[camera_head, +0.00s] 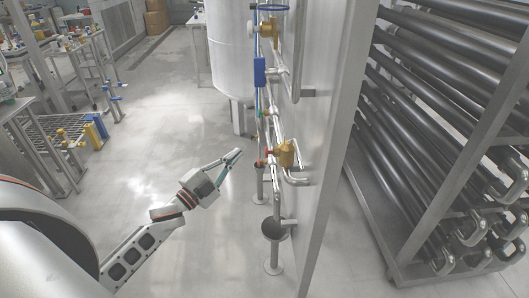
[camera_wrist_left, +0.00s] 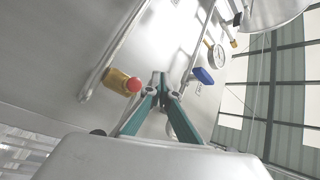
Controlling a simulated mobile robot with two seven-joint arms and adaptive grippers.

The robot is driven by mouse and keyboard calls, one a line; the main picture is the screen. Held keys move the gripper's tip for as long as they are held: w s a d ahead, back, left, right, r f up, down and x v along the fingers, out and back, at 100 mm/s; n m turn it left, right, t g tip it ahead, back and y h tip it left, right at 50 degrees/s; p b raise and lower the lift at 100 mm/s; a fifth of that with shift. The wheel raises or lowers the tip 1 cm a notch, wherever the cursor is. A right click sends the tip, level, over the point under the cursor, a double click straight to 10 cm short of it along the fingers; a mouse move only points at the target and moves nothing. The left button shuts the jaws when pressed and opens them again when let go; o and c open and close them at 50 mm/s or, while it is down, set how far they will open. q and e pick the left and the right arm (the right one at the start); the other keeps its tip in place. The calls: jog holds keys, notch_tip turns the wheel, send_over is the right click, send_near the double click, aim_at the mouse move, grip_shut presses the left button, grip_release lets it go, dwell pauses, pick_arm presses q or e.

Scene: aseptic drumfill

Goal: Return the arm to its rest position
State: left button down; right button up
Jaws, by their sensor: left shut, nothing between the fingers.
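My left arm comes in from the lower left in the head view. Its gripper (camera_head: 232,158) reaches toward the piping beside the steel panel and is shut with nothing in it. In the left wrist view the teal and grey fingers of my left gripper (camera_wrist_left: 160,80) meet at their tips, with the panel behind them. A brass valve body (camera_head: 285,154) sits on the piping just right of the fingertips in the head view, apart from them. In the wrist view a brass fitting with a red knob (camera_wrist_left: 133,85) shows left of the fingers. My right gripper is not in view.
A tall steel panel (camera_head: 325,120) stands right of the piping. A white tank (camera_head: 232,55) stands behind. A rack of dark pipes (camera_head: 450,90) fills the right side. A low platform with yellow and blue parts (camera_head: 95,130) is at left. The middle floor (camera_head: 165,110) is clear.

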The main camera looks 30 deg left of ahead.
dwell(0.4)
pick_arm(q)
jog(key=s+d+f+n+g+y, duration=0.1)
jog(key=s+d+f+n+g, duration=0.2)
jog(key=s+d+f, duration=0.3)
jog(key=s+d+f+n+g, duration=0.3)
jog(key=s+d+f, duration=0.3)
jog(key=s+f, duration=0.3)
jog(key=s+d+f+n+g+y, duration=0.1)
jog(key=s+d+f+n+g, duration=0.2)
jog(key=f, duration=1)
jog(key=s+d+n, duration=0.1)
jog(key=s+d, duration=0.2)
jog(key=s, duration=0.2)
jog(key=shift+y, duration=0.3)
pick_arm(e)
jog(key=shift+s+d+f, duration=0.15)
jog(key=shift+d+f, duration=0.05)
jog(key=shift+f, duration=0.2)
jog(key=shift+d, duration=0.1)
